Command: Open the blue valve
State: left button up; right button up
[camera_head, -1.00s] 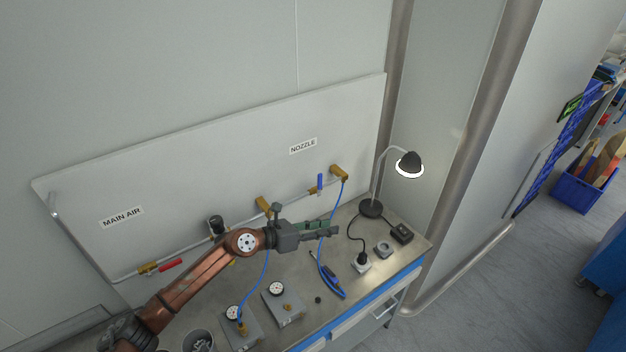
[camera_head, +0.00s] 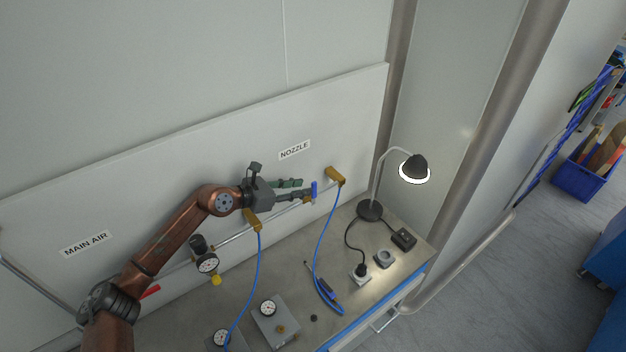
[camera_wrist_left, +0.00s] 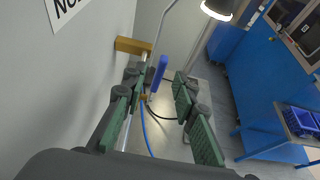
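The blue valve handle (camera_head: 314,188) sits upright on the pipe along the wall panel, below the NOZZLE label (camera_head: 294,150). My left gripper (camera_head: 306,189) reaches from the left along the pipe, with its fingertips close to the handle. In the left wrist view the blue handle (camera_wrist_left: 158,74) stands just beyond and between the spread green-padded fingers of the gripper (camera_wrist_left: 157,82). The gripper is open, and a gap shows between each finger and the handle. Whether a finger touches it cannot be told. My right gripper is not in view.
A brass fitting (camera_head: 335,176) is just right of the handle, with a blue hose (camera_head: 324,232) hanging from it. A lit lamp (camera_head: 414,168) stands further right. A red handle (camera_head: 150,291) is at the MAIN AIR end. Gauges (camera_head: 268,308) sit on the bench.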

aim_at(312, 186)
pick_arm(q)
jog(key=p+x, duration=0.1)
jog(key=x, duration=0.3)
jog(key=shift+w+d, duration=0.1)
jog(key=shift+d, duration=0.15)
jog(key=shift+x, duration=0.75)
grip_shut()
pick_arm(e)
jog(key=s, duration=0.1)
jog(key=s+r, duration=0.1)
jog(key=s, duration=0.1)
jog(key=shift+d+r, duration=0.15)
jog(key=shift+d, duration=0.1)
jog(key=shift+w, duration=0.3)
